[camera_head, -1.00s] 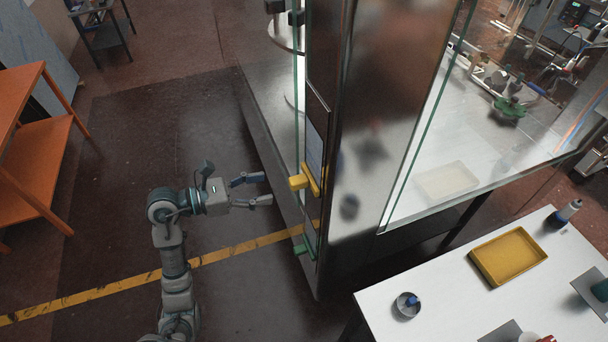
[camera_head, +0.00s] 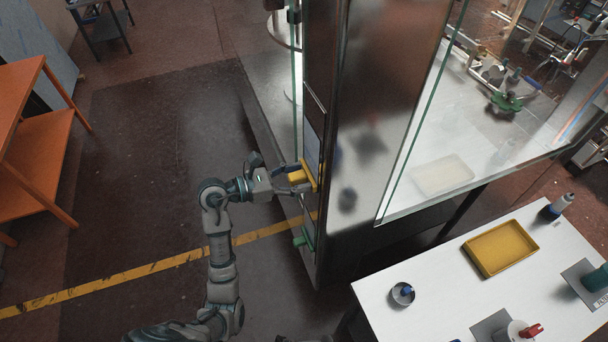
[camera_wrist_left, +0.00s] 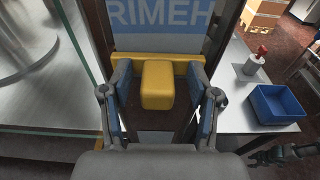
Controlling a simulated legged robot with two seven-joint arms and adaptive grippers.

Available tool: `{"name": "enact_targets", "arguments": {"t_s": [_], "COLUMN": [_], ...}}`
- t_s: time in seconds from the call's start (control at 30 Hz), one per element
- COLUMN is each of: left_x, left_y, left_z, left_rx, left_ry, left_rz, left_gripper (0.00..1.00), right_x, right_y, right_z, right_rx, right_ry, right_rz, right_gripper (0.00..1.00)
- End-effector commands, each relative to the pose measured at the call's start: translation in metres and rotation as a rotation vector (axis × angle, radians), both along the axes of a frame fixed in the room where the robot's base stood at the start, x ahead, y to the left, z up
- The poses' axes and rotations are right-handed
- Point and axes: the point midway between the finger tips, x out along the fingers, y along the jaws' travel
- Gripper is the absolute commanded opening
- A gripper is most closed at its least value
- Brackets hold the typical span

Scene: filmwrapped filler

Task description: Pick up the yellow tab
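The yellow tab (camera_head: 298,176) sticks out from the side of the tall dark cabinet column. In the left wrist view it is a rounded yellow block (camera_wrist_left: 158,86) on a yellow bar, below a blue-and-white panel. My left gripper (camera_head: 293,179) is at the tab, its fingers on either side of it. In the left wrist view the left gripper (camera_wrist_left: 160,97) is open, with a gap between each blue finger pad and the tab. A dark jointed shape at the lower right of that view may be my right gripper (camera_wrist_left: 284,154); its finger state is unclear.
A green tab (camera_head: 302,238) sits lower on the same column. Glass panes edge the cabinet. A white table (camera_head: 440,302) at the lower right holds a yellow tray (camera_head: 483,268) and a small round dish (camera_head: 403,294). Orange shelving (camera_head: 40,150) stands left; the floor between is clear.

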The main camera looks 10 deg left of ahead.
Motion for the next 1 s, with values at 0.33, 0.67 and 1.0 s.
{"name": "enact_targets", "arguments": {"t_s": [0.33, 0.67, 1.0], "left_x": [0.000, -0.001, -0.002], "left_y": [0.001, 0.002, 0.004], "left_z": [-0.001, 0.003, 0.059], "left_rx": [0.000, 0.003, 0.005], "left_ry": [0.001, -0.002, -0.009], "left_rz": [0.000, 0.001, 0.000], "left_gripper": [0.01, 0.01, 0.01], "right_x": [0.000, 0.000, 0.000], "right_y": [-0.007, 0.001, 0.003], "right_z": [0.000, -0.004, -0.011], "right_rx": [-0.008, 0.001, 0.004], "right_ry": [-0.001, -0.001, 0.000], "right_rz": [0.003, 0.001, 0.000], "right_gripper": [0.40, 0.40, 0.40]}}
